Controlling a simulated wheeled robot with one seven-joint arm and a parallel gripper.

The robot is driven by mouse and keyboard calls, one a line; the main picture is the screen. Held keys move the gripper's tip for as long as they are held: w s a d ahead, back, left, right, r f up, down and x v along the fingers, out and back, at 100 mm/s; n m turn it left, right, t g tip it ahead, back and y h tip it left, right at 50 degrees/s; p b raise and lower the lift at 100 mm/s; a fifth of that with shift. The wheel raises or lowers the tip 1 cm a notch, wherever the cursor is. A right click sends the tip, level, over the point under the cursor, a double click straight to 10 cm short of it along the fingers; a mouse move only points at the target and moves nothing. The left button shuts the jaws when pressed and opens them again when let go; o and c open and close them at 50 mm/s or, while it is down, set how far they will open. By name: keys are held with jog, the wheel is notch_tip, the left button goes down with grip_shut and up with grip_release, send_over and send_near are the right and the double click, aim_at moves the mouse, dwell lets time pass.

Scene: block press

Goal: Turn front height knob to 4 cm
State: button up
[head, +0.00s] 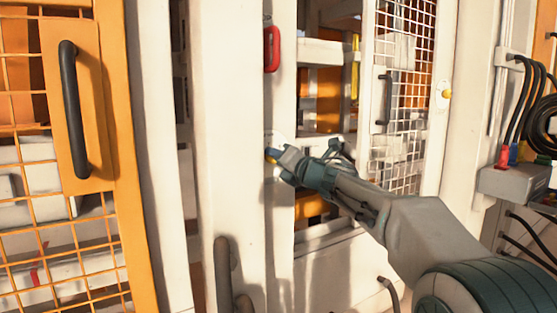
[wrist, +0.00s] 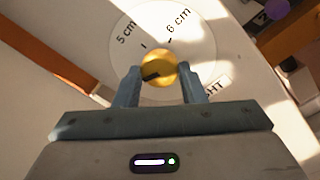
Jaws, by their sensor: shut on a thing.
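The yellow height knob (wrist: 158,65) sits at the middle of a round white dial (wrist: 197,55) in the wrist view. The dial shows "5 cm" at upper left and "6 cm" at upper right; no 4 cm mark is in sight. A black pointer mark on the knob points to the lower left. My gripper (wrist: 157,75) is shut on the knob, one blue-grey finger on each side. In the head view my gripper (head: 277,155) reaches the knob on the white post, and little of the knob shows there. A label ending in "HT" is partly hidden by the right finger.
An orange mesh door with a black handle (head: 75,110) stands at the left. A red handle (head: 271,49) hangs on the post above the knob. A white mesh door (head: 405,70) is behind my arm. Another yellow knob (head: 446,94) and a grey box with cables (head: 512,184) are at right.

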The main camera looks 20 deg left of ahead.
jog(key=o, duration=1)
jog(key=v, duration=1.3)
jog(key=shift+s+d+f, duration=0.1)
jog(key=shift+s+d, duration=0.15)
jog(key=shift+d, duration=0.05)
